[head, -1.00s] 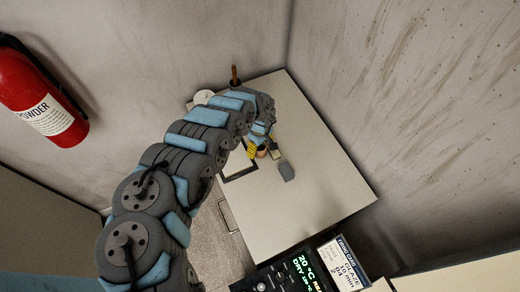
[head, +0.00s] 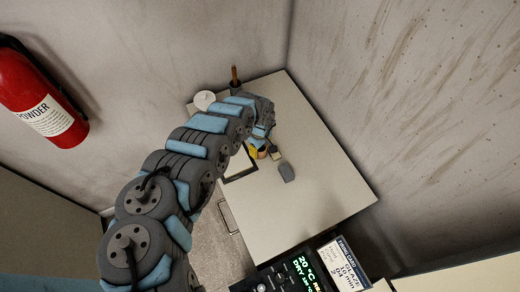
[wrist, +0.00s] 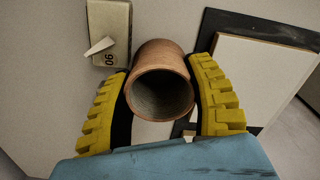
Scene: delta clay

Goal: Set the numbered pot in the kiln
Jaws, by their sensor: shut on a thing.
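A terracotta-coloured cylindrical pot (wrist: 160,80) with a hollow round opening stands between the yellow fingers of my gripper (wrist: 164,100) in the wrist view. My gripper is shut on it. No number shows on the visible side of the pot. In the head view the pot (head: 262,153) is a small orange patch beside my gripper (head: 258,147), low over the pale tabletop (head: 310,190), mostly hidden by my arm. I cannot tell whether it touches the table. A control panel (head: 290,272) reading 20 °C is at the bottom; the kiln chamber is not clearly visible.
A beige block marked 06 (wrist: 108,35) with a white tab is just left of the pot. A dark-framed white board (wrist: 262,80) lies to the right. A grey block (head: 287,173), a white round thing (head: 204,100) and a brown-handled tool in a holder (head: 235,78) are on the table.

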